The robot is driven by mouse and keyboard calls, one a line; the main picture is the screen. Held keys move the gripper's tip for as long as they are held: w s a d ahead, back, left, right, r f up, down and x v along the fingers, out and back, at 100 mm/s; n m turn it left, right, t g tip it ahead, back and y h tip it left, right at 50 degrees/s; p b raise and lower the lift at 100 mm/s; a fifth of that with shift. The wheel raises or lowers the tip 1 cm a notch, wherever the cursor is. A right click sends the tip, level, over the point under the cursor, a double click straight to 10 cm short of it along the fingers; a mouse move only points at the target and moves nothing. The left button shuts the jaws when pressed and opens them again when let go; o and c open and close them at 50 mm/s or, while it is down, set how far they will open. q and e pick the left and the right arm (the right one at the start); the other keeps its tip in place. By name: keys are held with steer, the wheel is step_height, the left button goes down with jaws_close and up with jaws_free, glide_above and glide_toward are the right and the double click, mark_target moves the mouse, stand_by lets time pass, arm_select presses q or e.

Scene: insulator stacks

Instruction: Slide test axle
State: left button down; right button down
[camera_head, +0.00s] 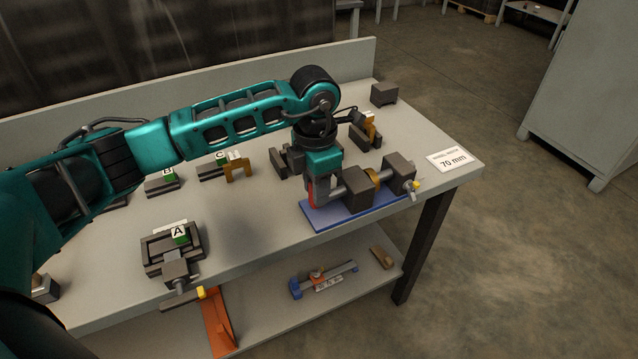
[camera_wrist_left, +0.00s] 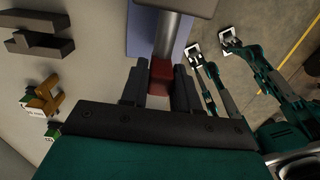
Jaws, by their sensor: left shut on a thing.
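My left gripper (camera_head: 312,192) reaches down at the near left end of a blue base plate (camera_head: 335,216). In the left wrist view, its fingers (camera_wrist_left: 160,88) are shut around a small red block (camera_wrist_left: 160,72). The red block sits at the end of a grey axle (camera_wrist_left: 168,35), which runs along above the blue plate. In the head view the red end (camera_head: 311,193) shows beside the finger. A dark block (camera_head: 357,187) and a second dark block (camera_head: 400,172) stand on the plate, with a brass-coloured part (camera_head: 375,177) between them. The gripper hides part of the axle.
A dark fixture labelled A (camera_head: 172,252) is at the table's front left. Parts labelled B (camera_head: 162,183) and C (camera_head: 213,170) lie behind it, near a brass fork (camera_head: 238,171). A 70 mm card (camera_head: 452,160) lies at the right corner. A lower shelf (camera_head: 262,318) holds tools.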

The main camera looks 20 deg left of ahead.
arm_select(q)
steer(key=c, duration=0.9)
jaws_free()
steer(key=shift+s+a, duration=0.15)
step_height(320, 180, up, 13)
steer(key=shift+f, duration=0.1)
